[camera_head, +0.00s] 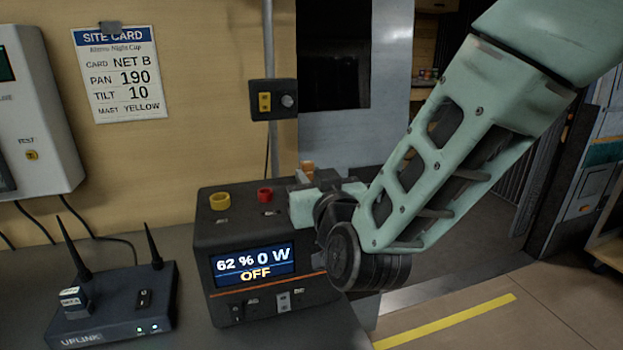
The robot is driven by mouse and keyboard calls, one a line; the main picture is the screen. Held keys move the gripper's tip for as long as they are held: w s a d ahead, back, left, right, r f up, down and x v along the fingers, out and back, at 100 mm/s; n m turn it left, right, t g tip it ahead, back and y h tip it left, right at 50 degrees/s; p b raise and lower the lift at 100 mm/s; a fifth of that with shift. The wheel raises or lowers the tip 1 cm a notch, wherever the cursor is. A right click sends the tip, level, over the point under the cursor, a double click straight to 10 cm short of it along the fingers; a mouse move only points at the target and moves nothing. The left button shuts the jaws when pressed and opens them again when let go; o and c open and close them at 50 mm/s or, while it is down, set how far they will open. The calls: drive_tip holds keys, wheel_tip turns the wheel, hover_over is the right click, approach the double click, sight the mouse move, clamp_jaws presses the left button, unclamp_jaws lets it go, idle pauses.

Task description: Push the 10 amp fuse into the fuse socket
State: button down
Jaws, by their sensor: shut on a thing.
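My gripper (302,185) is at the top right edge of a black power box (208,250), with its mint-green body beside the box and my arm coming in from the upper right. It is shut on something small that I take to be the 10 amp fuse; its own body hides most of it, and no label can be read. The fuse socket cannot be made out; the gripper and wrist cover the right part of the box. The box's screen (252,264) reads 62 %, 0 W, OFF.
A yellow ring (220,201) and a red knob (265,194) stand on the box's top, left of my gripper. A router marked UPLINK (115,310) with two antennas sits to the left. A small black wall unit (273,100) hangs above. Open floor lies to the right.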

drive_tip(key=shift+f, duration=0.35)
drive_tip(key=c, duration=1.2)
unclamp_jaws()
drive_tip(key=shift+c, duration=0.2)
drive_tip(key=b+v, duration=1.3)
drive_tip(key=v, duration=0.4)
drive_tip(key=shift+s, duration=0.25)
drive_tip(key=shift+r, duration=0.1)
